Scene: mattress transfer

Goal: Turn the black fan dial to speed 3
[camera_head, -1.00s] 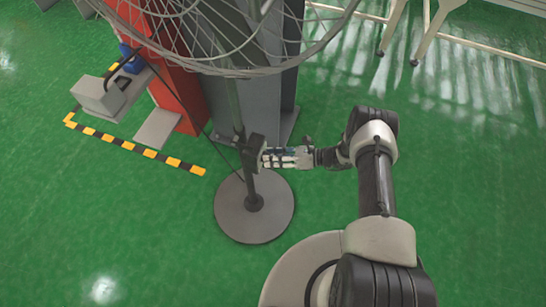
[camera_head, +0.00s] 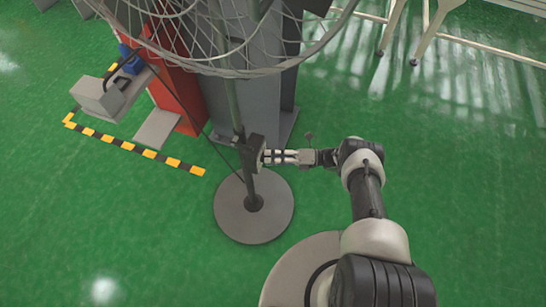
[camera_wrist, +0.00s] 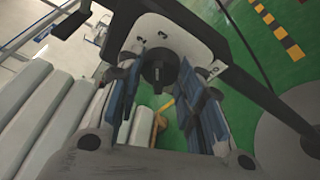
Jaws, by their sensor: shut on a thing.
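The black fan dial (camera_wrist: 160,68) sits on the pale face of the fan's control box (camera_wrist: 180,35) in the wrist view. In the head view my gripper (camera_head: 266,157) reaches in from the right and meets the control box (camera_head: 255,152) on the fan's pole. The dial is hidden there by the box and fingers. The fan stands upright on a round grey base (camera_head: 240,220).
The fan's wire cage (camera_head: 220,55) hangs above the control box. A grey column (camera_head: 245,105) and a red panel (camera_head: 183,90) stand behind. Yellow-black floor tape (camera_head: 135,147) lies at the left.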

